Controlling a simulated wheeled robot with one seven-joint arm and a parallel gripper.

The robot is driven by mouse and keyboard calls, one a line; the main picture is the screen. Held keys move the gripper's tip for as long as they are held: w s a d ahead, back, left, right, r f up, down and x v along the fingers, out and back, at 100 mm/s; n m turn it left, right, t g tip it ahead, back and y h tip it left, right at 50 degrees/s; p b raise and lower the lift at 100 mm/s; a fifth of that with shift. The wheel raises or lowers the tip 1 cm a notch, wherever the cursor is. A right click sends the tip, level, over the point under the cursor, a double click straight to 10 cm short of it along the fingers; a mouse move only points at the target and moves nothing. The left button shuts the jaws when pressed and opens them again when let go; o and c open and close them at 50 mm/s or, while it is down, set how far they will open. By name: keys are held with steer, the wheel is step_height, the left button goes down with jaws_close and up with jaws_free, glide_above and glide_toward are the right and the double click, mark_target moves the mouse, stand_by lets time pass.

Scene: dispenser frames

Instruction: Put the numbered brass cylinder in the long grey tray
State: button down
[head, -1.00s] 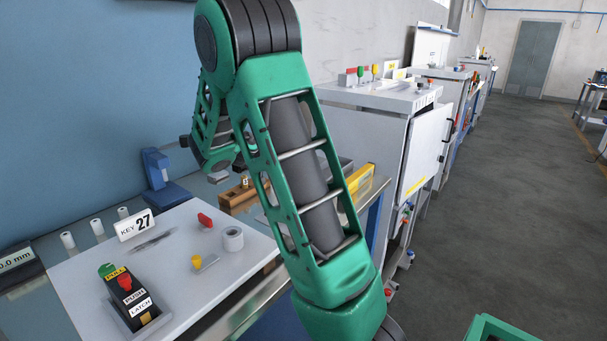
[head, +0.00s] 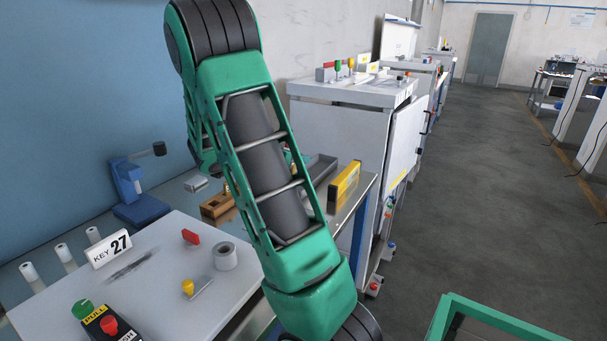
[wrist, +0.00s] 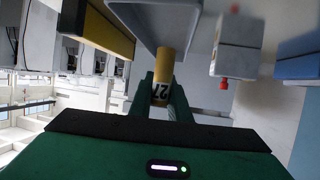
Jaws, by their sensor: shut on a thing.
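The brass cylinder (wrist: 164,62), with a white band marked 27, shows in the wrist view. My gripper (wrist: 165,97) is shut on it, one finger on each side. The long grey tray (head: 321,167) lies on the bench behind my arm in the head view, partly hidden. It also shows in the wrist view (wrist: 150,22), at the top, close to the cylinder's far end; I cannot tell whether they touch.
A yellow block (head: 345,179) stands right of the tray, near the bench edge. A wooden holder (head: 215,206) and a blue stand (head: 131,190) are to the left. The white panel with the KEY 27 sign (head: 111,248) is in front. A white cabinet (head: 345,135) stands beyond.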

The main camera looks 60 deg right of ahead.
steer(key=shift+s+d+f, duration=0.3)
steer(key=shift+d+f, duration=0.15)
steer(key=shift+d, duration=0.2)
steer(key=shift+s+d+f, duration=0.3)
steer(key=shift+d+f, duration=0.1)
steer(key=shift+d, duration=0.2)
steer(key=shift+d+f, duration=0.1)
steer(key=shift+f, duration=1.9)
steer(key=c, duration=1.9)
jaws_free()
steer(key=shift+c, duration=0.2)
steer(key=v, duration=1.2)
steer(key=shift+r, duration=0.1)
